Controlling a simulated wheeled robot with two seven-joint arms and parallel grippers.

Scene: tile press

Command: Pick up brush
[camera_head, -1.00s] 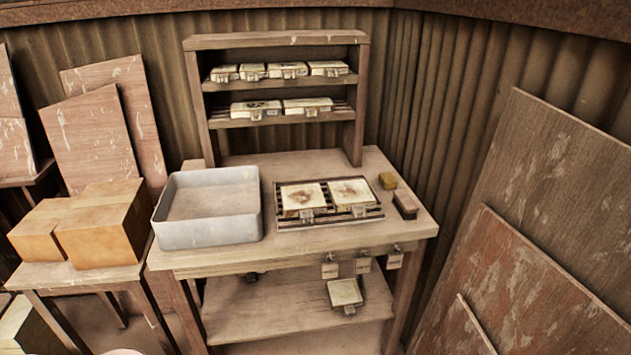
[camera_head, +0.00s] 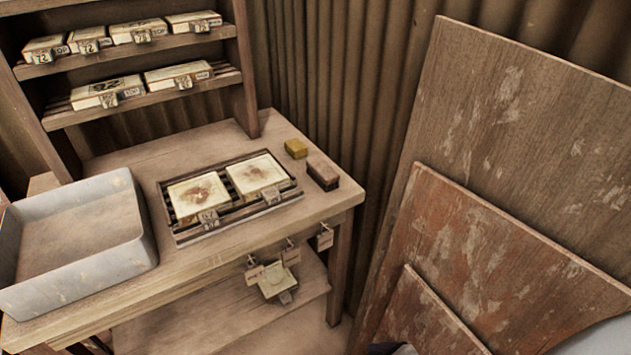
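A small dark block with a brown top (camera_head: 322,173), which looks like the brush, lies on the right end of the wooden table (camera_head: 215,250). A small yellow block (camera_head: 296,148), perhaps a sponge, lies just behind it, a little to the left. The two look apart. Neither of my grippers is in view. A small white and dark shape shows at the bottom edge; I cannot tell what it is.
A slatted rack (camera_head: 178,238) with two stained tiles lies left of the brush. A grey tub (camera_head: 140,262) stands at the table's left. A shelf (camera_head: 150,47) holds several tagged tiles. Leaning boards (camera_head: 505,150) stand to the right. Tags hang at the table's front edge.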

